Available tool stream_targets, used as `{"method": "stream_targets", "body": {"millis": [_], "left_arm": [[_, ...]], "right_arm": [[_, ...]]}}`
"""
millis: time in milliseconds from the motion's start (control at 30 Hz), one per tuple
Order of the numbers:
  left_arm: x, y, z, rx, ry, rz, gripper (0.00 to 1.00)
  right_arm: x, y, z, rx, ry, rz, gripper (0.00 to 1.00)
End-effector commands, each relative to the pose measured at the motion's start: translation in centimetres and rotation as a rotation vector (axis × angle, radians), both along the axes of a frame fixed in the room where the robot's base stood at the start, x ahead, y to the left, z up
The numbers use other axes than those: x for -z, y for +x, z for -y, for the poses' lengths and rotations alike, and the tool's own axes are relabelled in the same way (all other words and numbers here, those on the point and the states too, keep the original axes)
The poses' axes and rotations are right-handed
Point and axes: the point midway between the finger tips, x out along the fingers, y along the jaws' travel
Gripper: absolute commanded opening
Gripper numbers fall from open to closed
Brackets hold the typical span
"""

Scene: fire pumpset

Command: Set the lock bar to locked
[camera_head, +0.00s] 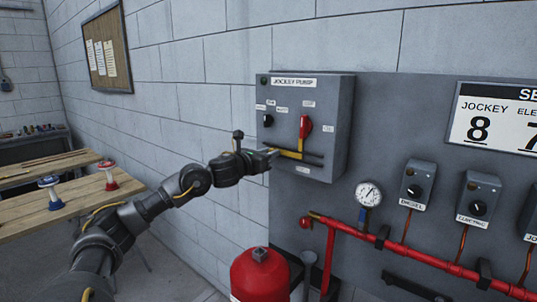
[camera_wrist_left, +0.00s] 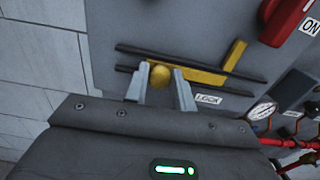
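The yellow lock bar (camera_head: 289,154) lies between two dark rails low on the front of the grey jockey pump box (camera_head: 335,115). In the left wrist view the bar (camera_wrist_left: 205,76) has a round yellow knob (camera_wrist_left: 160,75) and an upturned arm at its right end. A "LOCK" label (camera_wrist_left: 208,99) sits below the rails, right of the knob. My left gripper (camera_head: 272,153) is at the left end of the bar. Its two fingers (camera_wrist_left: 160,82) stand on either side of the knob, which fills the gap between them. My right gripper is not in view.
A red rotary handle (camera_head: 306,127) is just above the bar's upturned arm. A gauge (camera_head: 368,194), control boxes (camera_head: 418,186) and a red pipe (camera_head: 415,252) are to the right. A red cylinder (camera_head: 260,274) stands below. Wooden tables (camera_head: 80,200) are left.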

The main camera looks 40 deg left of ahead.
Motion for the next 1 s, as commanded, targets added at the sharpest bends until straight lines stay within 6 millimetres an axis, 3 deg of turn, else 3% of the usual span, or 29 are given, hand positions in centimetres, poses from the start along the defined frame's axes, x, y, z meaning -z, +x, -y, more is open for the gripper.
{"method": "stream_targets", "body": {"millis": [133,333,600,900,933,1000], "left_arm": [[0.0,0.0,0.0,-0.001,0.0,0.0,0.0],[0.0,0.0,0.3,0.001,-0.001,0.0,0.0],[0.1,0.1,4.2,0.003,-0.001,0.0,0.0],[0.1,0.1,4.7,0.005,0.0,-0.002,0.0],[0.1,0.1,4.7,0.005,0.0,-0.002,0.26],[0.1,0.1,4.6,0.004,0.0,-0.002,0.35]], "right_arm": [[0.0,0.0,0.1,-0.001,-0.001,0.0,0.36],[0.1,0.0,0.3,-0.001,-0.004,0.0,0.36],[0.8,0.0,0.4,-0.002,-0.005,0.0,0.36],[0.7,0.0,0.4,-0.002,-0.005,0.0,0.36],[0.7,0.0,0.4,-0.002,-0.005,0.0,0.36],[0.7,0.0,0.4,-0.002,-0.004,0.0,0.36]]}}
